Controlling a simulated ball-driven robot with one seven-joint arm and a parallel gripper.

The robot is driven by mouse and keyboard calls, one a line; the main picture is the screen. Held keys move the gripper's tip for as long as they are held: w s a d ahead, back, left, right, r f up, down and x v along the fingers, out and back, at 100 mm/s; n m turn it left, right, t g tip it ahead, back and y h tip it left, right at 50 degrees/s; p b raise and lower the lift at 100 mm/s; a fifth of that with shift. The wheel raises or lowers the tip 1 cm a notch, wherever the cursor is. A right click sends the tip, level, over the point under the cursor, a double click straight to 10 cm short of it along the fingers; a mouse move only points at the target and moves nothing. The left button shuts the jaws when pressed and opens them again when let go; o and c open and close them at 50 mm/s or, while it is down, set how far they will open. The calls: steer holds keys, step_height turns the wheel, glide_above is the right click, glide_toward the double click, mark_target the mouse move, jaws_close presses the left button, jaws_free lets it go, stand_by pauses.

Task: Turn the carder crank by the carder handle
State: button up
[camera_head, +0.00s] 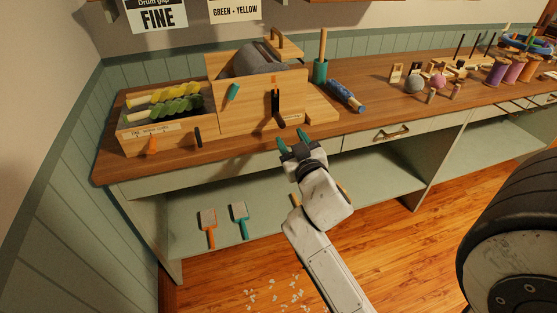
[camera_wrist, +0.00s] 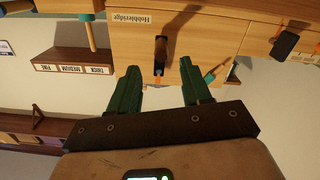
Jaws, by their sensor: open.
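The drum carder (camera_head: 240,112) is a wooden box with a grey drum (camera_head: 258,60) on top, standing on the bench. On its front face is a dark crank with a dark handle (camera_head: 276,103) and a small orange part at its upper end. The handle also shows in the wrist view (camera_wrist: 161,50), between and beyond my fingertips. My gripper (camera_head: 296,145) is open and empty, its green fingers (camera_wrist: 160,82) in front of the carder and below the crank in the head view. A gap shows between the fingers and the handle; nothing touches it.
A wooden tray (camera_head: 160,134) with yellow and green fibre adjoins the carder's left. A teal brush (camera_head: 233,92) is at its front face. The drawer front (camera_head: 390,134) lies below the bench top.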

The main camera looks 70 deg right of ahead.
mark_target(278, 118)
steer(key=shift+w+d+r, duration=0.2)
steer(key=shift+w, duration=0.15)
steer(key=shift+p+x, duration=1.5)
steer(key=shift+x, duration=3.35)
steer(key=shift+w+d, duration=0.1)
jaws_close()
steer(key=shift+o, duration=0.8)
jaws_free()
